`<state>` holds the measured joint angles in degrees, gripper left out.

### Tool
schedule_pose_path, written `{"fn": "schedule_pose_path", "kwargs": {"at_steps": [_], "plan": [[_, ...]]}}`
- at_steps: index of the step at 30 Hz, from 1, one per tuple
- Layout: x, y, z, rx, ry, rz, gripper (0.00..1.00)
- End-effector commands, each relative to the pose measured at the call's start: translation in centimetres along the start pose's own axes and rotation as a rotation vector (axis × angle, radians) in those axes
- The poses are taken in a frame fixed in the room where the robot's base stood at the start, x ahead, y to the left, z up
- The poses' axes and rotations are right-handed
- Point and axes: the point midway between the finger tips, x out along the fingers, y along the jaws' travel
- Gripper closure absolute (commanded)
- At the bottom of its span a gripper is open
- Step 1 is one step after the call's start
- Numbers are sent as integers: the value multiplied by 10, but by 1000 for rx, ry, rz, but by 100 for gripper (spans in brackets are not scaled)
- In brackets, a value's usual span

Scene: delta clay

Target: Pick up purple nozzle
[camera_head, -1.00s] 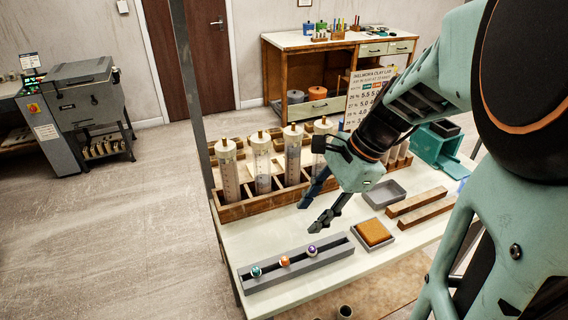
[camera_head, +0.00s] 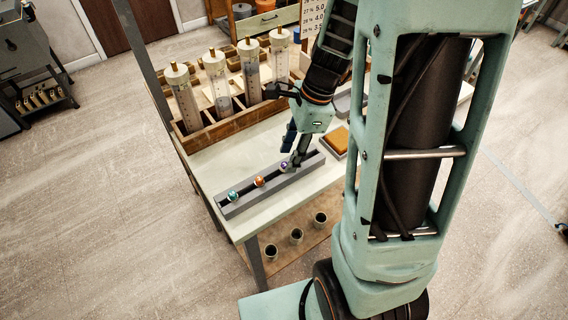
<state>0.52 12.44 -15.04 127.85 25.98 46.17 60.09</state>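The purple nozzle (camera_head: 284,167) sits in the grey slotted rack (camera_head: 240,206) on the table, at the right of a row of three. The orange nozzle (camera_head: 259,182) is in the middle and the teal nozzle (camera_head: 233,196) is at the left. My gripper (camera_head: 289,158) points down at the purple nozzle, with its fingertips very close to it. The two fingers look apart, one behind the nozzle and one at its right side. I cannot tell whether they touch it.
Tall clear cylinders (camera_head: 216,78) stand in a wooden crate (camera_head: 194,142) behind the rack. An orange sponge in a grey tray (camera_head: 337,141) lies right of my gripper. Several dark cups (camera_head: 296,236) sit on the lower shelf. The tabletop left of the rack is clear.

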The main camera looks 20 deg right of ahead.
Motion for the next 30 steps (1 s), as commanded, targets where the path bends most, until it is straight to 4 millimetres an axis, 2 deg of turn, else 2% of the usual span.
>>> {"fn": "schedule_pose_path", "kwargs": {"at_steps": [3, 6, 14, 24, 30], "plan": [[19, 1, 1, 1, -1, 5, 64], [27, 0, 1, 1, 0, 2, 64], [29, 0, 1, 0, 0, 0, 64], [28, 0, 1, 0, 0, 0, 100], [28, 0, 1, 0, 0, 1, 100]]}}
